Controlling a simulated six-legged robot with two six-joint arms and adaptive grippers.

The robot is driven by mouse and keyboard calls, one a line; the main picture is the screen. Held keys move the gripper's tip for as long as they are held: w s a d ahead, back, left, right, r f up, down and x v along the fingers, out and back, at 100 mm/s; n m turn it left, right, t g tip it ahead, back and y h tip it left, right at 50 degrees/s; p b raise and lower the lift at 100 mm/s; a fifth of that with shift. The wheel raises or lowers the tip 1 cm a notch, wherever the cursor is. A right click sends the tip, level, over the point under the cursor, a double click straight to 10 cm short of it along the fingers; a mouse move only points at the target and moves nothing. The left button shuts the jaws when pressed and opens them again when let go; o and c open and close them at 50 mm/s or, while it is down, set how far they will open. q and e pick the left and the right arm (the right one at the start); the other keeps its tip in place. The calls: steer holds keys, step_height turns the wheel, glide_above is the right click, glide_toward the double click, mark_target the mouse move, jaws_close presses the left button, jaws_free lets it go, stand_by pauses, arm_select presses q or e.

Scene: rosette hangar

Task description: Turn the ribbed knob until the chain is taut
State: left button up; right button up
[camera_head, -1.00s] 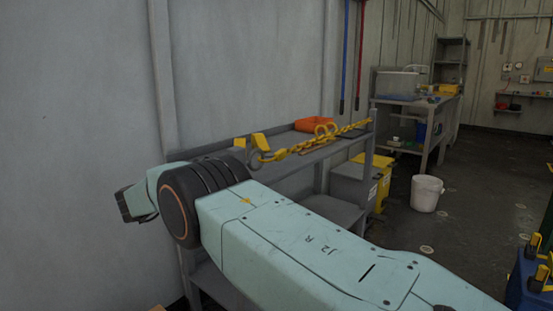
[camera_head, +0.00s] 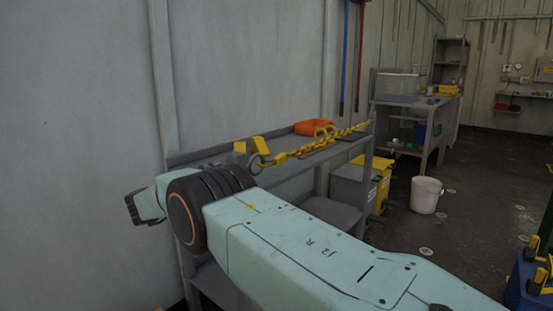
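A yellow chain (camera_head: 335,137) runs along the top of a grey bench (camera_head: 345,152) in the middle of the view, rising toward the bench's right end. Its left end meets a dark ring (camera_head: 255,163) beside two yellow blocks (camera_head: 260,145). I cannot tell how taut the chain is. I cannot make out the ribbed knob; my arm covers part of the bench's front. My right arm, marked "J2 R", crosses the lower middle from the lower right, its black joint in front of the bench's left end. Neither gripper shows.
An orange tray (camera_head: 313,128) lies on the bench. A yellow-and-grey bin (camera_head: 380,183) and a white bucket (camera_head: 426,194) stand right of it. A workbench (camera_head: 435,115) stands farther back. A blue container (camera_head: 524,290) is at lower right. The floor between is open.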

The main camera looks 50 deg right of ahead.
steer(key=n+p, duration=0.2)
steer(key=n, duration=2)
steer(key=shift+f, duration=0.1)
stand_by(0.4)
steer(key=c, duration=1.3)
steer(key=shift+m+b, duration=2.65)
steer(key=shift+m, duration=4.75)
